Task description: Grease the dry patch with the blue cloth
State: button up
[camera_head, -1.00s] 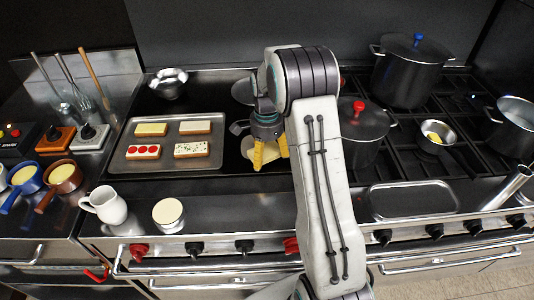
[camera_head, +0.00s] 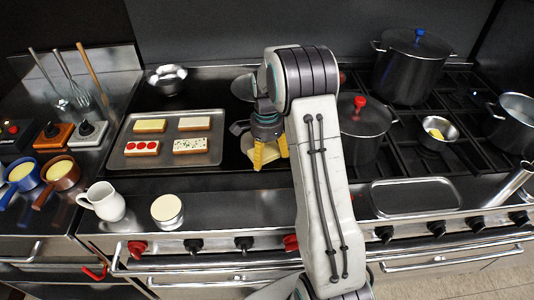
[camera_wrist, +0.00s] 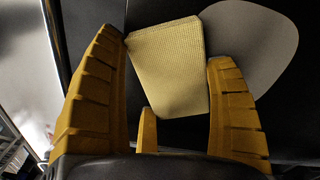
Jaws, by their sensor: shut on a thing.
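My gripper (camera_head: 270,158) has yellow fingers and points down at the dark cooktop, just right of the tray. In the wrist view its fingers (camera_wrist: 170,100) stand on either side of a pale yellow, finely textured pad or folded cloth (camera_wrist: 168,62), and are shut on it. A light grey rounded patch (camera_wrist: 262,42) lies on the dark surface and is partly covered by the pad. I see no blue cloth.
A tray (camera_head: 115,160) with several topped slices lies left of my gripper. A red-knobbed pot (camera_head: 364,128) stands right of my arm. A white jug (camera_head: 104,202) and a cream-topped jar (camera_head: 167,212) stand at the front. Bare counter (camera_head: 235,207) lies right of the jar.

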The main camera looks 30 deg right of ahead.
aim_at(266, 146)
jog(key=shift+w+d+r+p, duration=0.1)
jog(key=shift+w+d+p, duration=0.2)
jog(key=shift+w+p, duration=0.35)
jog(key=shift+w+d+r+p, duration=0.1)
jog(key=shift+w+d+p, duration=0.25)
jog(key=shift+w, duration=0.4)
jog(key=shift+w+d+f+p, duration=0.1)
jog(key=shift+w+d+p, duration=0.4)
jog(key=shift+w+p, duration=0.55)
jog(key=shift+w+d+f+p, duration=0.1)
jog(key=shift+w+d+p, duration=0.5)
jog(key=shift+w, duration=0.8)
jog(key=shift+w+d+f+p, duration=0.1)
jog(key=shift+w+d+p, duration=0.3)
jog(key=shift+w+p, duration=0.7)
jog(key=shift+w, duration=0.25)
jog(key=shift+a, duration=0.1)
